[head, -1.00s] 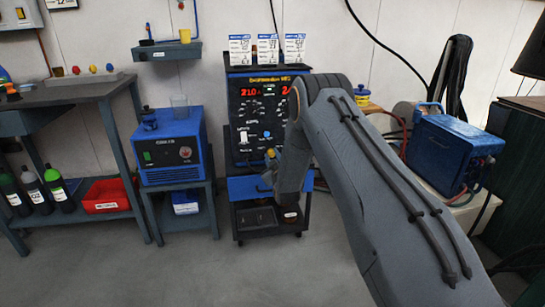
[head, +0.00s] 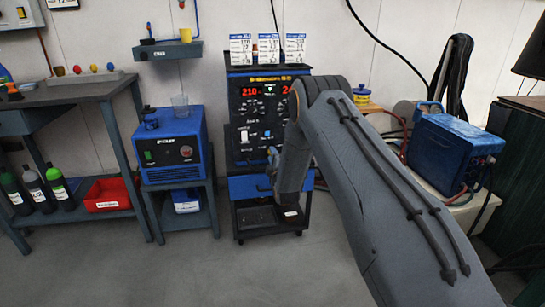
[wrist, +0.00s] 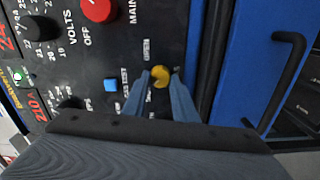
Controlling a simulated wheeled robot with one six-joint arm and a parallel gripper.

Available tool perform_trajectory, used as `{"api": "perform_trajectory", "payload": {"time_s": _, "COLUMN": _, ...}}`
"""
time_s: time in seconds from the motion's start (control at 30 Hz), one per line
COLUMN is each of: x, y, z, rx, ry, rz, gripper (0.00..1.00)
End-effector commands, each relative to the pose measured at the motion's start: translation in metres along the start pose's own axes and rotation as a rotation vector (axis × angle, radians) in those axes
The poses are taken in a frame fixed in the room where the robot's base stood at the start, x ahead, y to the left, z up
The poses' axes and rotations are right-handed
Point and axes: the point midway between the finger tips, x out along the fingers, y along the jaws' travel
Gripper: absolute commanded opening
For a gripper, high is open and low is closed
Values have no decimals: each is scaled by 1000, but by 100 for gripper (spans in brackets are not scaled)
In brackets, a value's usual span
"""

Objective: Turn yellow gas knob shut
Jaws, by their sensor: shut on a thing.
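The yellow gas knob (wrist: 160,77) is a small round knob on the black front panel of the welding machine, low near the panel's edge in the wrist view. My gripper (wrist: 161,74) has a blue finger on either side of it and is shut on it. In the head view the welding machine (head: 247,112) stands behind my arm, with red digits and dials on its face. There my gripper (head: 271,165) is small against the lower panel, and I cannot make out the knob.
In the wrist view a red knob (wrist: 97,8), a black volts knob (wrist: 40,28) and a blue button (wrist: 111,85) are on the same panel. A black handle (wrist: 283,75) sticks out beyond the panel's edge. A blue cooler (head: 175,148) stands left; the floor in front is clear.

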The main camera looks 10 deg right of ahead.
Motion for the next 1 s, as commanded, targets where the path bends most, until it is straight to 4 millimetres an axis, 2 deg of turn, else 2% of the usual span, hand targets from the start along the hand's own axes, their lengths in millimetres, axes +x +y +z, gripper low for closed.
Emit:
{"api": "perform_trajectory", "payload": {"time_s": 0.33, "x": 0, "y": -1, "z": 1, "rx": -130, "ry": -1, "rz": -2, "gripper": 3}}
{"api": "perform_trajectory", "payload": {"time_s": 0.87, "x": 0, "y": -2, "z": 1, "rx": -151, "ry": -1, "rz": -2, "gripper": 3}}
{"api": "perform_trajectory", "payload": {"time_s": 0.9, "x": 0, "y": -2, "z": 1, "rx": -151, "ry": -1, "rz": -2, "gripper": 30}}
{"api": "perform_trajectory", "payload": {"time_s": 1.0, "x": 0, "y": -1, "z": 1, "rx": -151, "ry": -1, "rz": -1, "gripper": 43}}
